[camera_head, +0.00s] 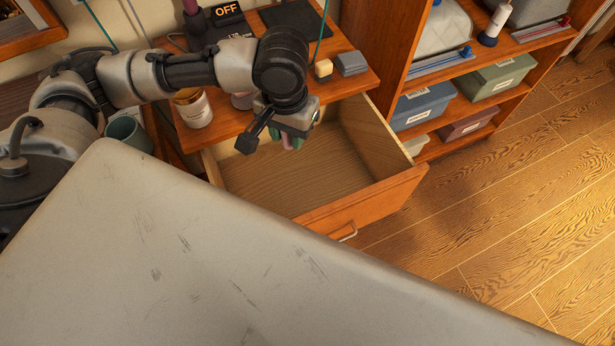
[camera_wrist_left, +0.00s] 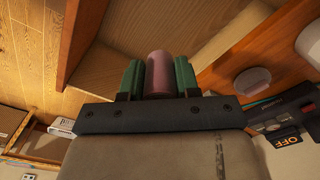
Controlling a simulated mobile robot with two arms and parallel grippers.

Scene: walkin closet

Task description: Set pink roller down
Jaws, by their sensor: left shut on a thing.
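The pink roller (camera_wrist_left: 160,72) is a small pink cylinder held between the two green fingertips of my left gripper (camera_wrist_left: 158,78) in the left wrist view. In the head view, my left gripper (camera_head: 290,140) hangs over the back part of an open wooden drawer (camera_head: 300,180), with its fingers pointing down. The roller is mostly hidden there by the gripper. The drawer's visible floor is bare. I cannot tell the exact height of the roller above it. My right gripper is not in view.
A shelf unit (camera_head: 385,40) with storage boxes stands right of the drawer.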

